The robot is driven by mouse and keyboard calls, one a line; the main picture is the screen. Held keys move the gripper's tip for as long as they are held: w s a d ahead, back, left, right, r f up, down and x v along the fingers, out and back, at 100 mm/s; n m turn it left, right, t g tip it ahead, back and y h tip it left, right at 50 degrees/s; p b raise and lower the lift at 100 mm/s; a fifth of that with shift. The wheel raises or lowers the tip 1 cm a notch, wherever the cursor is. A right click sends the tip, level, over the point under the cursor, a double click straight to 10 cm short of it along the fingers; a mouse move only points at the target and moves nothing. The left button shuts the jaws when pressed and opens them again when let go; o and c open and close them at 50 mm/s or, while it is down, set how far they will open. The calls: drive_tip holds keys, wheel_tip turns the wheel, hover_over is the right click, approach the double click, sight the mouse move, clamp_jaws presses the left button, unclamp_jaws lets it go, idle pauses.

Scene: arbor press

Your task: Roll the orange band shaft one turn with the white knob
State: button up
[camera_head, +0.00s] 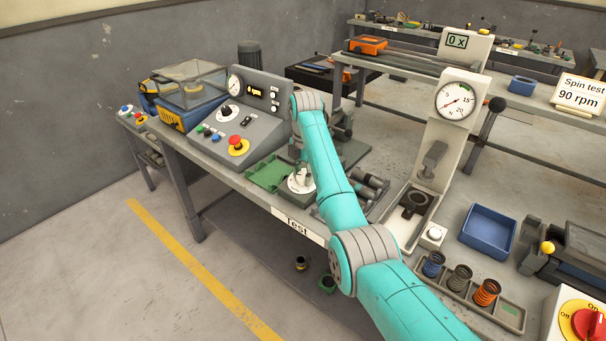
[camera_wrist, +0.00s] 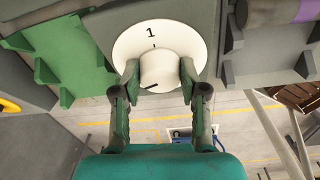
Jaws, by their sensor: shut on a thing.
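The white knob (camera_wrist: 158,68) sits in the middle of a white dial disc (camera_wrist: 122,46) marked "1" at its top, with a small tick below the figure. A dark line on the knob points to the lower left, away from the "1". My gripper (camera_wrist: 159,75) is shut on the knob, one finger on each side. In the head view, the white dial (camera_head: 302,187) shows at the table's front edge, and my arm hides part of it.
A green bracketed tray (camera_head: 268,173) lies left of the dial. Behind it is a grey control panel (camera_head: 240,125) with a gauge and a red button. Several dark cylinders (camera_head: 372,183) lie right of my arm. An arbor press (camera_head: 445,130) stands farther right.

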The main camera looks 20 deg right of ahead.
drive_tip(key=m, duration=0.3)
drive_tip(key=m+t, duration=0.1)
drive_tip(key=m, duration=0.2)
drive_tip(key=shift+s+t, duration=0.1)
drive_tip(key=shift+t, duration=0.2)
drive_tip(key=m+t, duration=0.1)
drive_tip(key=m, duration=0.5)
drive_tip(key=shift+s+f, duration=0.1)
drive_tip(key=m+t+h, duration=0.1)
drive_tip(key=m, duration=0.5)
drive_tip(key=shift+a+m, duration=0.1)
drive_tip(key=shift+m, duration=0.3)
drive_tip(key=m+h, duration=0.1)
drive_tip(key=m, duration=0.5)
drive_tip(key=shift+s+a+h, duration=0.1)
drive_tip(key=shift+h, duration=0.3)
drive_tip(key=shift+m, duration=0.4)
drive_tip(key=o, duration=1.1)
drive_tip(key=shift+o, duration=0.2)
